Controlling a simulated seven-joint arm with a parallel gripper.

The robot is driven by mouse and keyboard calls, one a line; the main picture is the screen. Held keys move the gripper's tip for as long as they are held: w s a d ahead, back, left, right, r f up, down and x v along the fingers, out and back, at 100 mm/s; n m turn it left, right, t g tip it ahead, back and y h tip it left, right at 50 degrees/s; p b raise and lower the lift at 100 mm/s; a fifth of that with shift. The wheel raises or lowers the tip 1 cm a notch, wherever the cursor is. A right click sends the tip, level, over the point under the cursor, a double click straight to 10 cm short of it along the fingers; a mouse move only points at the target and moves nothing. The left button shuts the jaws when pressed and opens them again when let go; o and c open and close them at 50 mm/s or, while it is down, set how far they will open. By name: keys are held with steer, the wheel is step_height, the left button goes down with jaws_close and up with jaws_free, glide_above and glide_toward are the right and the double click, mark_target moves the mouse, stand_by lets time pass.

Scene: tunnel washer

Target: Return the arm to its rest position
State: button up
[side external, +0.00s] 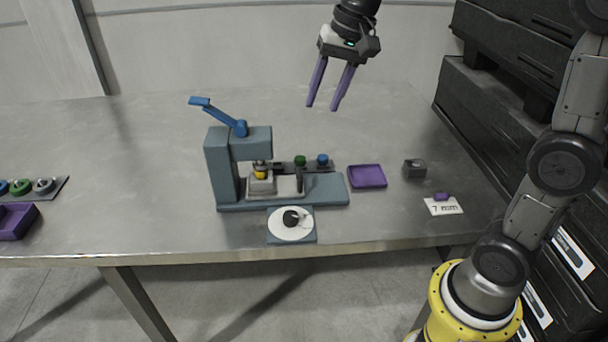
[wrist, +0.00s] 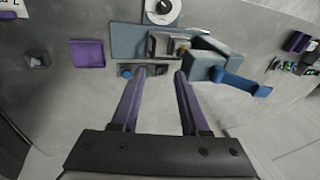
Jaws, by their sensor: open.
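My gripper (side external: 322,106) is open and empty, with two purple fingers, high above the back of the table in the side view. In the wrist view its fingers (wrist: 156,74) spread apart with nothing between them. A blue-grey press (side external: 222,168) with a raised blue lever (side external: 219,111) stands mid-table, below and left of the gripper. It also shows at the top of the wrist view (wrist: 203,64). A yellow-tipped part (side external: 260,172) sits under the press head on a metal block. A dial (side external: 290,222) with a dark knob is at the press's front.
Right of the press are a purple tray (side external: 367,176), a dark grey block (side external: 414,168) and a "7 mm" card (side external: 443,206) with a small purple piece. Another purple bin (side external: 14,222) and coloured rings are at far left. Black crates (side external: 500,105) stand at right.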

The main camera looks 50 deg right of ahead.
steer(key=s+a+r+n+t, duration=0.1)
steer(key=s+r, duration=0.1)
steer(key=s, duration=0.5)
steer(key=s+f+n, duration=0.3)
steer(key=s+f, duration=0.1)
steer(key=s, duration=0.3)
steer(key=s+f+n+t+h, duration=0.1)
steer(key=s+f+n, duration=0.3)
steer(key=s, duration=0.3)
steer(key=shift+d+f+t, duration=0.3)
steer(key=shift+d+f, duration=0.1)
steer(key=shift+f, duration=0.05)
steer(key=shift+c, duration=0.2)
